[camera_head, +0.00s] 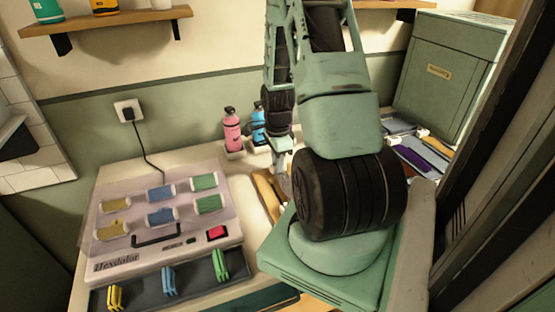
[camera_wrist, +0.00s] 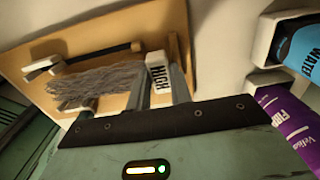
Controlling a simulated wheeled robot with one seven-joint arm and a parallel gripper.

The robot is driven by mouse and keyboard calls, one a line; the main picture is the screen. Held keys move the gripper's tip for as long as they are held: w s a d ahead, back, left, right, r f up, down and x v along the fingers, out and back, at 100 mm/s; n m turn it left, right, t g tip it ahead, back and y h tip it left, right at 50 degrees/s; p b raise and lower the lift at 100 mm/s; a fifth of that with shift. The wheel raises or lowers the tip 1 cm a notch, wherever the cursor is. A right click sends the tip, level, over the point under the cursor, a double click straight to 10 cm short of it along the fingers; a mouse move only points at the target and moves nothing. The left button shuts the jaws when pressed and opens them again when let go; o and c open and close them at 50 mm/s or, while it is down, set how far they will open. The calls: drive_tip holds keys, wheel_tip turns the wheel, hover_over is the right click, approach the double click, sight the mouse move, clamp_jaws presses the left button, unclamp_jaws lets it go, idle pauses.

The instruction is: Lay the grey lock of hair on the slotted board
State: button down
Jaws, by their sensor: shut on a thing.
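The grey lock of hair (camera_wrist: 98,84) shows in the wrist view as a bundle of strands lying across in front of the tan board (camera_wrist: 118,28). A white block marked "HIGH" (camera_wrist: 158,80) is at its right end. My gripper (camera_wrist: 135,97) is shut on the lock, close over the board. I cannot tell whether the hair touches the board. In the head view my gripper (camera_head: 283,158) is low over the board (camera_head: 265,192), which is mostly hidden by my arm. The hair cannot be made out there.
A dark rod with a pale end (camera_wrist: 42,68) lies on the board. Pink (camera_head: 232,130) and blue (camera_head: 258,122) bottles stand behind. A case of coloured rolls (camera_head: 150,215) is at left. Trays (camera_head: 410,155) and a green cabinet (camera_head: 445,75) are at right.

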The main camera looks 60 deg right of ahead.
drive_tip(key=shift+f, duration=0.6)
drive_tip(key=shift+f, duration=0.2)
drive_tip(key=c, duration=0.9)
unclamp_jaws()
drive_tip(key=shift+c, duration=0.2)
drive_tip(key=shift+r, duration=0.1)
drive_tip(key=shift+r+p, duration=2.7)
drive_tip(key=shift+r, duration=0.75)
